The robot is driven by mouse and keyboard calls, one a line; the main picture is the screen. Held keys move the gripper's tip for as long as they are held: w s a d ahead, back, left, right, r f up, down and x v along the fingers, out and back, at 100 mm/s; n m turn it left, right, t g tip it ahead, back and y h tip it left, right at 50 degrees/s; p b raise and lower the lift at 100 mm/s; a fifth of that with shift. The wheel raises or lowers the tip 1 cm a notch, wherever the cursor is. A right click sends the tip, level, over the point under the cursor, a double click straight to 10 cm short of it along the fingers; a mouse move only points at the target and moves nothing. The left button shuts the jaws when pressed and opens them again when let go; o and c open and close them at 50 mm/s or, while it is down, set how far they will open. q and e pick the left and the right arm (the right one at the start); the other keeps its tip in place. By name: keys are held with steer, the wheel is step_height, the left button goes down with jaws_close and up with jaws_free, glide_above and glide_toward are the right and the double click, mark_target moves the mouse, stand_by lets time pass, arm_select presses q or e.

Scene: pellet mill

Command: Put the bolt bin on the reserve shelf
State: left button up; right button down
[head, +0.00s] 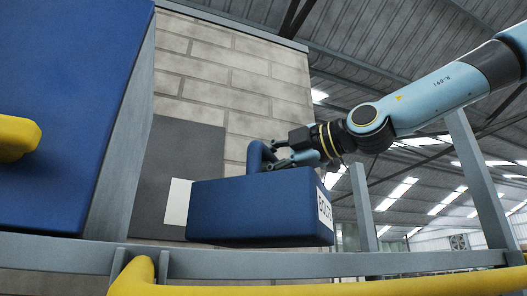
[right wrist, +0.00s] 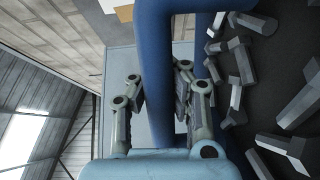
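The bolt bin (head: 255,208) is a blue open box with a white label on its right end and a raised blue handle. It appears level in the middle of the head view, its bottom edge overlapping the grey rail. I cannot tell if it rests on anything. My right gripper (head: 280,157) comes from the right and is at the handle. In the right wrist view its fingers (right wrist: 160,95) close on both sides of the blue handle (right wrist: 155,40). Several grey bolts (right wrist: 240,75) lie in the bin. My left gripper is not in view.
A large blue body (head: 65,110) with a yellow part (head: 17,138) stands close at the left. A grey rail (head: 300,264) and a yellow bar (head: 300,287) cross the bottom. A grey panel (head: 180,150) and block wall (head: 240,80) are behind; a grey post (head: 475,180) stands right.

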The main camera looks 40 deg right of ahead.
steer(key=shift+w+d+f, duration=0.1)
steer(key=shift+d+f, duration=0.05)
steer(key=shift+f, duration=0.75)
steer(key=c, duration=2)
jaws_free()
steer(key=shift+f, duration=0.2)
steer(key=o, duration=0.6)
steer(key=shift+r, duration=0.1)
